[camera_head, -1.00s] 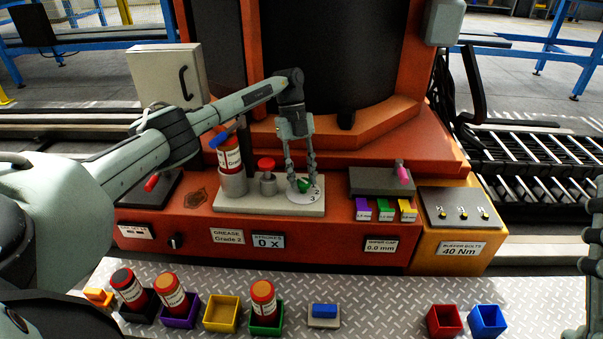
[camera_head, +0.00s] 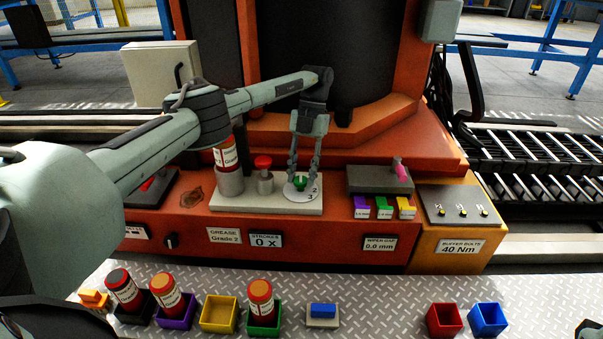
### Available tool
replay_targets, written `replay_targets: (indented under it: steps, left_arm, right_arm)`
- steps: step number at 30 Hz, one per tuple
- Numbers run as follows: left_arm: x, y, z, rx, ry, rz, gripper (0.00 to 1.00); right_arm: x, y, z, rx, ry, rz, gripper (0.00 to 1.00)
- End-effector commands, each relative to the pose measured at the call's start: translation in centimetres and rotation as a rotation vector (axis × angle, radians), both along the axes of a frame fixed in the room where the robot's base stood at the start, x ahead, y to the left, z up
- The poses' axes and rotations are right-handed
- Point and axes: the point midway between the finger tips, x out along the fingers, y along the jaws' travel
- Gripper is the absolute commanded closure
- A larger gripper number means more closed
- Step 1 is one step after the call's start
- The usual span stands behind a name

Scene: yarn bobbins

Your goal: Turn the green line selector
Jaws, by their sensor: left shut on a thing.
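The green line selector (camera_head: 299,182) sits on a round white dial (camera_head: 301,195) with printed numbers, on a pale plate (camera_head: 250,202) of the orange machine. My left gripper (camera_head: 302,175) reaches down from above with its fingers on either side of the green knob, shut on it. The fingers partly cover the knob and dial.
A red-capped post (camera_head: 264,175) and a grease cartridge (camera_head: 226,155) in a holder stand left of the dial. A grey block with a pink lever (camera_head: 400,170) is to the right. Coloured bins, such as the yellow bin (camera_head: 218,315), line the metal plate in front.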

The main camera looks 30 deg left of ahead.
Motion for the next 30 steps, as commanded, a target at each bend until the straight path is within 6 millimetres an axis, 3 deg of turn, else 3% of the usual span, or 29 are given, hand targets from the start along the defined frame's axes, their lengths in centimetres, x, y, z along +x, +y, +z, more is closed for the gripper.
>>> replay_targets:
  steps: [20,21,25,30]
  left_arm:
    - [0.02,0.09,-0.02,0.003,-0.001,-0.056,0.97]
    - [0.01,0.08,-0.02,0.003,-0.001,-0.056,0.63]
    - [0.01,0.05,-0.03,0.002,-0.001,-0.056,0.48]
    - [0.02,-0.01,-0.02,0.001,-0.001,-0.057,0.48]
  right_arm:
    - [-0.01,-0.01,0.00,0.000,-0.001,0.000,0.60]
    - [-0.01,-0.01,0.00,0.000,-0.001,0.000,0.60]
    - [-0.01,-0.01,0.00,0.000,-0.001,0.000,0.60]
    - [-0.01,0.00,0.00,0.000,-0.001,0.000,0.60]
